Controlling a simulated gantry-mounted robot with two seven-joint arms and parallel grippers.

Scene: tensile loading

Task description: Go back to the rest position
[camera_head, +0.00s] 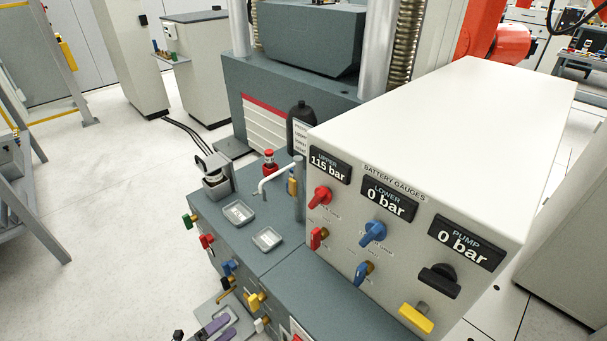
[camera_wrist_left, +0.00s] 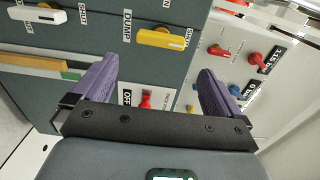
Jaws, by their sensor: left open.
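My left gripper (camera_head: 216,326) shows its purple fingers at the bottom edge of the head view, low in front of the grey-green bench (camera_head: 215,240). In the left wrist view the left gripper (camera_wrist_left: 157,66) is open, its two purple fingers wide apart with nothing between them. Beyond the fingers is the bench front with a yellow DUMP handle (camera_wrist_left: 160,38), a white handle (camera_wrist_left: 40,14) and a red knob (camera_wrist_left: 146,101). The gripper appears apart from them. My right gripper is in neither view.
A white gauge box (camera_head: 410,180) on the bench reads 115 bar upper, 0 bar lower and 0 bar pump. Small valve handles stick out from the bench front, including a yellow one (camera_head: 256,301). Two small trays (camera_head: 238,212) sit on top. The floor (camera_head: 90,230) at left is open.

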